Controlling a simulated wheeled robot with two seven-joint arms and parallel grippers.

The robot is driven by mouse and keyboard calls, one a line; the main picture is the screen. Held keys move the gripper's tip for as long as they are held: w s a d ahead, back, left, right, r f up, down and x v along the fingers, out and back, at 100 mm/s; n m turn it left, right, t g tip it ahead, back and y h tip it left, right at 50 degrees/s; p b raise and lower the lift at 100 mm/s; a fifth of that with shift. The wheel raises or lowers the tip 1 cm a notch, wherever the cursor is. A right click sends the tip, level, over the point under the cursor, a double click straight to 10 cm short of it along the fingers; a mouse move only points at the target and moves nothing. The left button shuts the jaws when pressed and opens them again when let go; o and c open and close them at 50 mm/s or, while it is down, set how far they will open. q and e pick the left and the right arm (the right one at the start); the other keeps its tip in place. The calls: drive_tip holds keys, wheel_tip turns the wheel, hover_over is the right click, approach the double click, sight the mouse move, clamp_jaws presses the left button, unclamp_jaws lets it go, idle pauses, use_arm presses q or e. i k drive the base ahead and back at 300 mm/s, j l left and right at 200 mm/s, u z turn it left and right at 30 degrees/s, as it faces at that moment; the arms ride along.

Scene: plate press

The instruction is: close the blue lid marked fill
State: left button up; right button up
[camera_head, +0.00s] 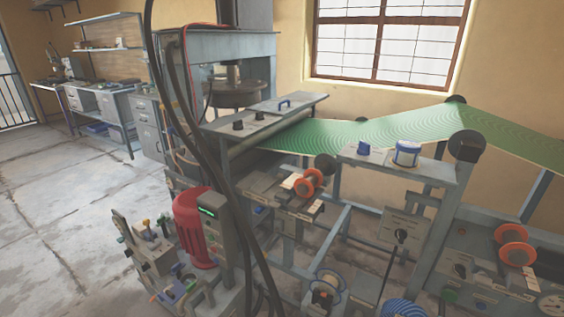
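No lid with a readable "fill" mark shows; lettering is too small to read. A white and blue round container (407,154) stands on the grey shelf right of centre, with blue on its top. I cannot tell which of these, if any, is the lid. Neither of my grippers is in view.
A grey press (226,45) stands at centre left, with a green patterned sheet (385,133) running right over rollers. Black hoses (195,135) hang in the foreground. A red motor (192,230) stands low in front. The concrete floor (60,185) at left is clear.

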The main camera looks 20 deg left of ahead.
sight(175, 290)
drive_tip(key=u, duration=1.6)
